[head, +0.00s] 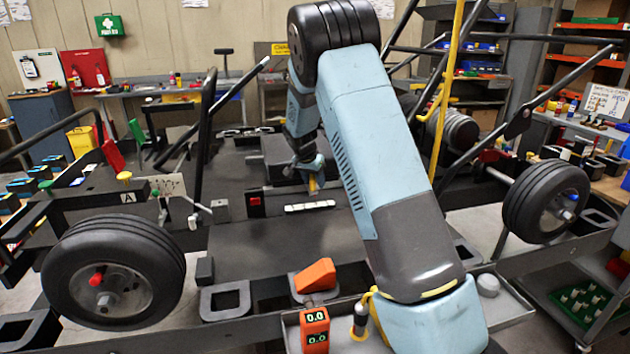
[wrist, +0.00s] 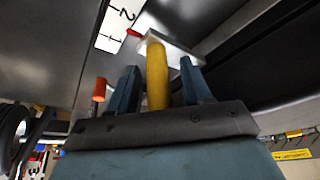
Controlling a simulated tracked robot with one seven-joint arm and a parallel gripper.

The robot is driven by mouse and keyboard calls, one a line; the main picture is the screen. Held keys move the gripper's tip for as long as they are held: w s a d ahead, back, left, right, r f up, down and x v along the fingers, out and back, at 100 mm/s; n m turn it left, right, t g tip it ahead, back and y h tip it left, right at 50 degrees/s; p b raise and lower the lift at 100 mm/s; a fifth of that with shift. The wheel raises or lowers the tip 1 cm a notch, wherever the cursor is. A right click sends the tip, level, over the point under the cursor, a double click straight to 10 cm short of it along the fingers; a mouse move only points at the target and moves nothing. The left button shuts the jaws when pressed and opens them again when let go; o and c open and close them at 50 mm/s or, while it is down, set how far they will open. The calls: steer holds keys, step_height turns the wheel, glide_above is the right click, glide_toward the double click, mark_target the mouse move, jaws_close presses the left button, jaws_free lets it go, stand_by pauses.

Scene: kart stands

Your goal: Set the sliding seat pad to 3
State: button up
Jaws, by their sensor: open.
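A yellow upright handle (wrist: 158,75) stands on a pale plate (wrist: 170,45) in the wrist view. My gripper (wrist: 161,84) is open, with one blue-grey finger on each side of the handle; I cannot tell whether either touches it. A red pointer (wrist: 134,33) by the plate lies against a white scale (wrist: 118,24), near the marks 1 and 2; the rest of the scale is out of that view. In the head view, my gripper (head: 311,170) is at the yellow handle (head: 312,185), behind the white scale strip (head: 310,206). The seat pad itself is hard to make out.
The kart frame has dark tubes and wheels at left (head: 113,283) and right (head: 545,202). An orange wedge (head: 315,276) and an orange meter (head: 314,330) reading 0.0 are at the front. A red block (head: 255,203) is left of the scale. A yellow upright pole (head: 449,85) stands right of my arm.

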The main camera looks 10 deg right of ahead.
jaws_close()
stand_by(0.5)
